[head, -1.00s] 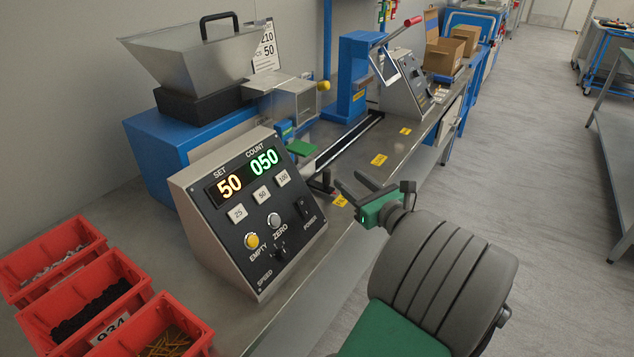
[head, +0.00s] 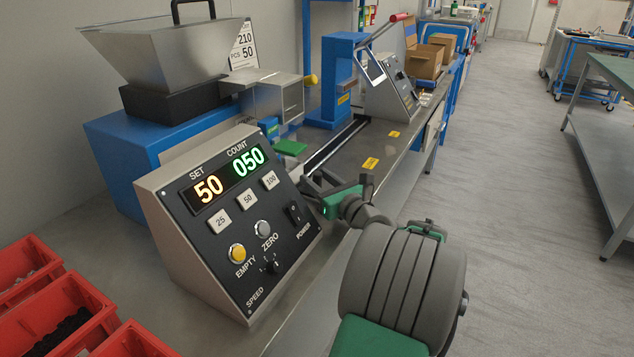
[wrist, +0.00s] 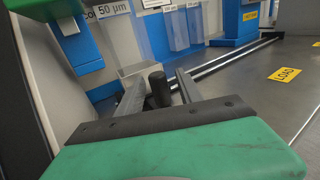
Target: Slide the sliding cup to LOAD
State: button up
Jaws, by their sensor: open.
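In the wrist view, my gripper (wrist: 161,78) is open. A black upright knob (wrist: 158,90) stands between its two fingers, with a gap visible on the right. I take the knob to be the sliding cup's handle; the cup itself I cannot clearly make out. The yellow LOAD label (wrist: 288,75) lies on the bench to the right, beside the dark slide rail (wrist: 225,60). In the head view, my gripper (head: 316,186) is low at the near end of the rail (head: 335,145), just right of the control panel, and hides the knob. Yellow labels (head: 370,163) lie farther along; their text is unreadable there.
The control panel (head: 235,215) stands close left of my gripper, showing 50 and 050. A blue machine with a metal hopper (head: 155,50) is behind it. A blue press frame (head: 335,85) stands by the rail's far end.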

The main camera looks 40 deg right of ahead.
jog(key=shift+c, duration=0.2)
grip_shut()
jog(key=shift+a, duration=0.1)
dwell(1.0)
